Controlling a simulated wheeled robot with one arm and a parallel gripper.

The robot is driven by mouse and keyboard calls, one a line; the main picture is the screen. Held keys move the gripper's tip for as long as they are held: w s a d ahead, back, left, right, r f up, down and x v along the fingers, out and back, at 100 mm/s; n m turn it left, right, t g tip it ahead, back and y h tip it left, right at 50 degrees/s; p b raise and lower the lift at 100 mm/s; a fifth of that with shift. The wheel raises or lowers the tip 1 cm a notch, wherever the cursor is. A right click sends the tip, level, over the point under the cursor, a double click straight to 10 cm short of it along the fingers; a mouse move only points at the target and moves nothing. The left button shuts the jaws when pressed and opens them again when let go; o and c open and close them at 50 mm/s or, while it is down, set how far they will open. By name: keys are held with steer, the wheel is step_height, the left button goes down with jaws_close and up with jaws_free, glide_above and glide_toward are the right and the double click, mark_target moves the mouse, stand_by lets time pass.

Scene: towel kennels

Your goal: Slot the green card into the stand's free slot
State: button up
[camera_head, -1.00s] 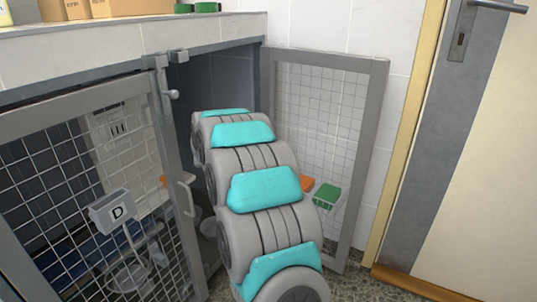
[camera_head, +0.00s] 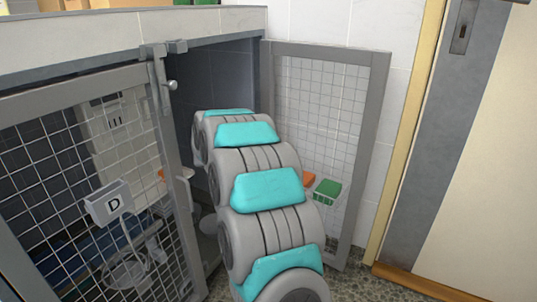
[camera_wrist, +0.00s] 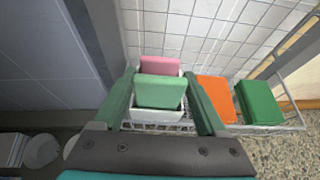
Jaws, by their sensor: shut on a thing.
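In the wrist view my gripper (camera_wrist: 160,90) has its two green fingers closed on the sides of a pale green card (camera_wrist: 160,92). A pink card (camera_wrist: 160,67) stands just behind it. A white holder (camera_wrist: 155,116) shows around and below these two; I take it for the stand. I cannot tell whether the pale green card is inside a slot or just in front of it. To the right are an orange block (camera_wrist: 214,97) and a darker green block (camera_wrist: 260,102) in a white wire rack. My arm hides the gripper and the held card in the head view.
The open mesh door (camera_head: 378,150) stands right of my arm, with the orange and green (camera_head: 327,189) blocks at its rack. A closed mesh door (camera_head: 85,190) with a holder marked D (camera_head: 108,204) is on the left. A counter (camera_head: 130,30) runs above.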

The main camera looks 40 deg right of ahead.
steer(key=shift+f+b, duration=0.7)
steer(key=shift+b, duration=0.05)
steer(key=o, duration=1.3)
steer(key=shift+c, duration=0.2)
steer(key=shift+a, duration=0.1)
steer(key=v, duration=0.7)
steer(key=shift+a+r, duration=0.2)
steer(key=shift+a, duration=0.05)
steer(key=shift+s, duration=0.15)
